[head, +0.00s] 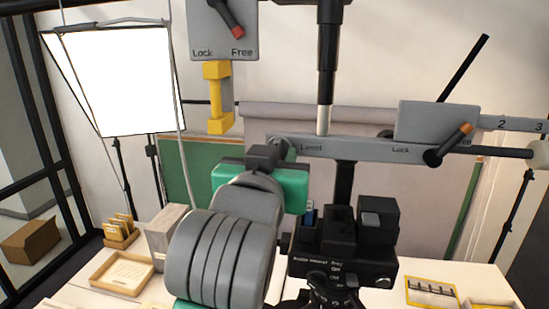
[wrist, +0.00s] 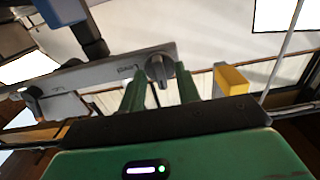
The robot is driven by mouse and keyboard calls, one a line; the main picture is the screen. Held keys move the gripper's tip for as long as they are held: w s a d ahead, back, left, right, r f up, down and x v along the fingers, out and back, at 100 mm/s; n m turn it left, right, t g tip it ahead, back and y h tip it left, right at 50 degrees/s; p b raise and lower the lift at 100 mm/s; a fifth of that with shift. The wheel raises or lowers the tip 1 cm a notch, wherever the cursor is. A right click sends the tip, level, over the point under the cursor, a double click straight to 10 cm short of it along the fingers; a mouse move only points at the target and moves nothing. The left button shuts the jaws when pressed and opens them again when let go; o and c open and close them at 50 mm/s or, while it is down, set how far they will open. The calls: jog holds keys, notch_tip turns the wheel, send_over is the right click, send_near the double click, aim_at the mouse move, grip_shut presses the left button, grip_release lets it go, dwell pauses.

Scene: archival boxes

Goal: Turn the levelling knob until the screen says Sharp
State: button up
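The levelling knob (wrist: 160,68) is a round grey knob on the grey bar by the word "Level" (wrist: 127,70). In the wrist view, my gripper (wrist: 160,75) has its two green fingers apart, one on each side of the knob. I see no clear grip on it. In the head view my gripper (head: 288,152) is at the left end of the grey bar (head: 345,149), and my wrist hides most of the knob. A black camera (head: 340,265) stands below the bar. No screen with readable sharpness text shows.
A "Lock/Free" plate (head: 222,40) with a red-tipped lever and a yellow block (head: 217,98) hang above my arm. Another orange-tipped lever (head: 448,145) is on the bar's right. A lit softbox (head: 118,80) stands left. Trays (head: 122,272) lie on the white table.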

jog(key=s+a+b, duration=0.1)
jog(key=s+b, duration=0.1)
jog(key=s, duration=0.5)
jog(key=shift+s+a+b, duration=0.2)
jog(key=shift+s+b, duration=0.15)
jog(key=s+d+n+t+y, duration=0.1)
jog(key=s+t, duration=0.6)
jog(key=s, duration=0.7)
jog(key=n+y, duration=0.1)
jog(key=y, duration=0.1)
jog(key=shift+d+r+y, duration=0.15)
jog(key=shift+r+y, duration=0.1)
jog(key=shift+y, duration=0.15)
dwell(2.3)
